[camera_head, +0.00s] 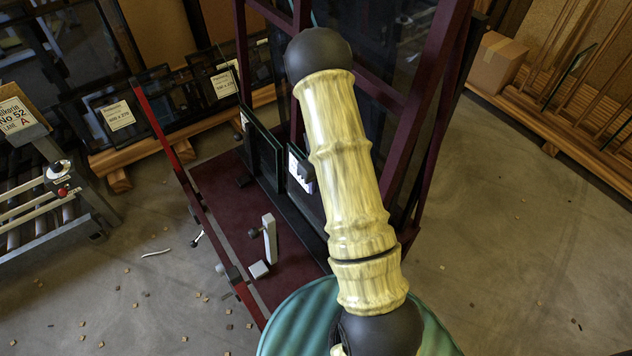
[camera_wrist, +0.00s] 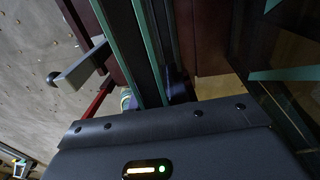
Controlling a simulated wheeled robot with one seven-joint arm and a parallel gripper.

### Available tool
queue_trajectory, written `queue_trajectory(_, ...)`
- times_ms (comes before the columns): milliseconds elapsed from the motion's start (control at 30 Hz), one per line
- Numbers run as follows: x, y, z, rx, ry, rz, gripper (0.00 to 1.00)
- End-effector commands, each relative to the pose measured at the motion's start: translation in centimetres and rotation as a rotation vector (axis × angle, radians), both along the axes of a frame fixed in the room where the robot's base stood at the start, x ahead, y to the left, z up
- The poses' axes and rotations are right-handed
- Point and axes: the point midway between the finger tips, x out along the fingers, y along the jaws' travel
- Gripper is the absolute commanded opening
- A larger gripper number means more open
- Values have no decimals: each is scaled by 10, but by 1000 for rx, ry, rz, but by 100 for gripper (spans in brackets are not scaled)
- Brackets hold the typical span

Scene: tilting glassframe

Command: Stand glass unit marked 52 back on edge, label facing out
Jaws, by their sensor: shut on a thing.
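A dark red frame (camera_head: 212,190) holds upright glass panes with teal edges. One pane (camera_head: 262,150) stands at its left. Another pane (camera_head: 306,205), with a partly hidden white label, stands beside it, close to my arm. No 52 can be read on either pane. In the wrist view, teal glass edges (camera_wrist: 139,45) run down to my gripper (camera_wrist: 158,102). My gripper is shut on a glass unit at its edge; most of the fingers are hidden. My arm covers much of that unit in the head view.
Labelled dark panes (camera_head: 118,115) lean on a wooden rack behind. A grey post (camera_head: 269,240) rises from the frame's deck. A cardboard box (camera_head: 497,62) sits at right. Open floor lies right.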

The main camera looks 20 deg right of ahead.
Motion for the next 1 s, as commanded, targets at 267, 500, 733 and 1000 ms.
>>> queue_trajectory(267,1,-4,-18,-1,-4,-5,0)
queue_trajectory(500,2,-5,-33,-1,-3,-2,0)
queue_trajectory(733,2,-7,-47,-1,-3,-3,0)
queue_trajectory(1000,2,-6,-64,-1,-3,-2,0)
